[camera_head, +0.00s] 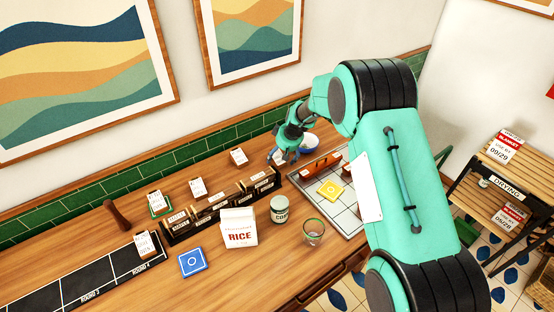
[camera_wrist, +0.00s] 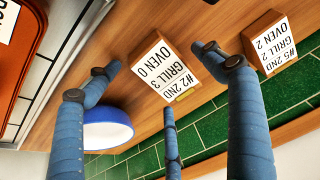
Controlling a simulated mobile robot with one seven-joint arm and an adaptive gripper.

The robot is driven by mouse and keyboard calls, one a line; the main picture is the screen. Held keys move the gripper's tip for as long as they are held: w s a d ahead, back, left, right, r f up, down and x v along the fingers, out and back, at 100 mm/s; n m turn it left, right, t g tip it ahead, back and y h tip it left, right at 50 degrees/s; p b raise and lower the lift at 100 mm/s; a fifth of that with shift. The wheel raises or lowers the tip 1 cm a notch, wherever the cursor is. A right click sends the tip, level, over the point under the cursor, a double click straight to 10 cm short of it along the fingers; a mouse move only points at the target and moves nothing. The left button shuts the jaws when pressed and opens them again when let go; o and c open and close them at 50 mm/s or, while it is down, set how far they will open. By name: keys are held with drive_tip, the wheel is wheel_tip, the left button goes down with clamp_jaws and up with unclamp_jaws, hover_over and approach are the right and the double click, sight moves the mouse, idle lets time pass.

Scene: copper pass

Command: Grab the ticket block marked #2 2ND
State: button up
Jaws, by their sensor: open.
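The ticket block marked #2 2ND (camera_wrist: 168,72), with a white face reading GRILL 3, OVEN 0, shows upside down in the wrist view. It stands on the wooden counter near the green tiled wall. My gripper (camera_wrist: 157,80) is open, its blue fingers spread around the block's place in the picture, with one finger left, one right and one below. I see no clear contact. In the head view my gripper (camera_head: 279,155) is low at the back of the counter and largely hides the block.
A second block marked #5 2ND (camera_wrist: 270,45) stands close by to the right in the wrist view. A blue-rimmed bowl (camera_wrist: 107,132) sits at the left. A dark labelled rack (camera_head: 215,212), a rice bag (camera_head: 239,227) and a glass (camera_head: 313,232) stand farther forward.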

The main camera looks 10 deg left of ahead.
drive_tip(key=shift+f+b, duration=0.2)
drive_tip(key=shift+b, duration=0.2)
idle(0.5)
drive_tip(key=c, duration=1.3)
